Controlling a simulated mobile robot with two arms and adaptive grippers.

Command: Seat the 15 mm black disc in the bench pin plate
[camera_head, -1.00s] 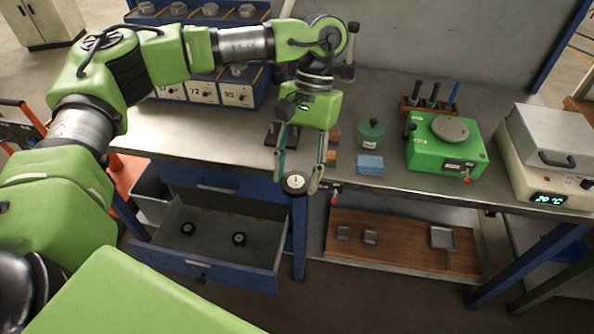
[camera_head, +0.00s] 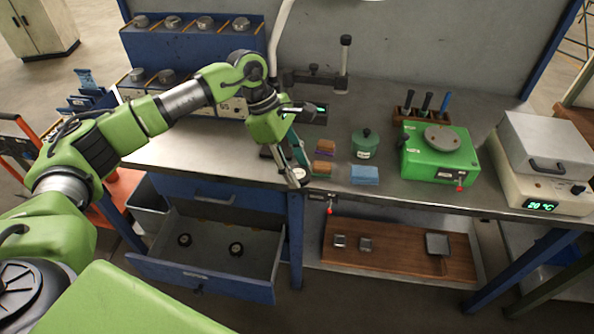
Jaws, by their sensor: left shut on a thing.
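My left gripper (camera_head: 298,180) is at the bench's front edge, pointing down. It is shut on a small black disc with a white face (camera_head: 298,174); the fingers partly cover the disc. Two other black discs with pale centres lie in the open drawer below, one at left (camera_head: 184,240) and one at right (camera_head: 236,249). Their sizes cannot be read. A dark piece (camera_head: 266,151) shows behind the gripper on the bench, mostly hidden; I cannot tell whether it is the pin plate. My right gripper is not in view.
On the bench (camera_head: 190,150), right of the gripper, are brown blocks (camera_head: 323,168), a blue sponge-like block (camera_head: 364,175), a green jar (camera_head: 365,145) and a green device (camera_head: 440,150). The drawer (camera_head: 205,262) juts out below.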

